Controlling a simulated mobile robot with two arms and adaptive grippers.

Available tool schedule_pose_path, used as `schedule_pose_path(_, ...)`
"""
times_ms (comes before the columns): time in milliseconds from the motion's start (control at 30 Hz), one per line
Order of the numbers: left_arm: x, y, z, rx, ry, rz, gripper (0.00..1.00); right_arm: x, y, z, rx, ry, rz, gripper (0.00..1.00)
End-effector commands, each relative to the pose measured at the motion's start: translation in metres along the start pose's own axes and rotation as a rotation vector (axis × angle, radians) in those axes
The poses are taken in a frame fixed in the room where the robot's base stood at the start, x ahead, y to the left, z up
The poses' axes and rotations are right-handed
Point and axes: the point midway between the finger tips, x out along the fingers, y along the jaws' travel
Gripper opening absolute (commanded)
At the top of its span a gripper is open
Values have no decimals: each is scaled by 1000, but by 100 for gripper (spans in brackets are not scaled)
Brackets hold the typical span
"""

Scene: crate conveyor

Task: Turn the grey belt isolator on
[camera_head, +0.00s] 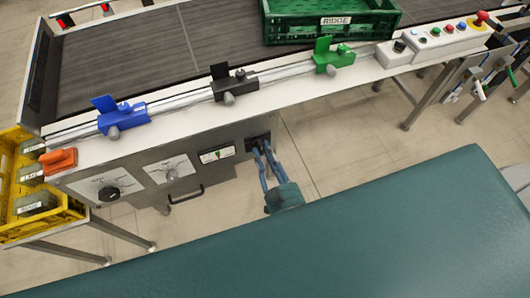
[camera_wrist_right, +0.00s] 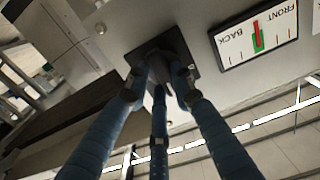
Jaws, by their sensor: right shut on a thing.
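No label marks the belt isolator. A light grey box (camera_head: 394,55) with a black knob (camera_head: 399,46) on the conveyor's front edge could be it, but I cannot tell. My right gripper (camera_head: 262,152) is well away from that box, at the conveyor's front panel. Its blue fingers (camera_wrist_right: 160,90) are shut on a dark knob on a black square plate (camera_wrist_right: 145,50); the fingers hide most of the knob. The plate also shows in the head view (camera_head: 257,139). My left gripper is not in view.
A FRONT/BACK gauge (camera_head: 215,154) sits beside the plate, with two dials (camera_head: 107,190) further left. Blue (camera_head: 122,117), black (camera_head: 233,85) and green (camera_head: 333,58) clamps line the rail. A green crate (camera_head: 330,27) stands on the belt. A teal surface (camera_head: 330,235) fills the foreground.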

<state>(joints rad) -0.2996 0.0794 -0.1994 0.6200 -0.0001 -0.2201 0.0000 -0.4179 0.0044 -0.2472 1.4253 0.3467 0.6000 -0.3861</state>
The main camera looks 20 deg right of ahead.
Motion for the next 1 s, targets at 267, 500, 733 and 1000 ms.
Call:
schedule_pose_path(267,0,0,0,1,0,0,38,0,0,0,-1,-1,-1,43)
schedule_pose_path(500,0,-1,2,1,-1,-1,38,0,0,0,-1,-1,0,43)
schedule_pose_path(733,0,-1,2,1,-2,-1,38,-22,0,2,0,-5,0,43)
schedule_pose_path(1000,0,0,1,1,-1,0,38,-80,0,1,-1,-4,-1,43)
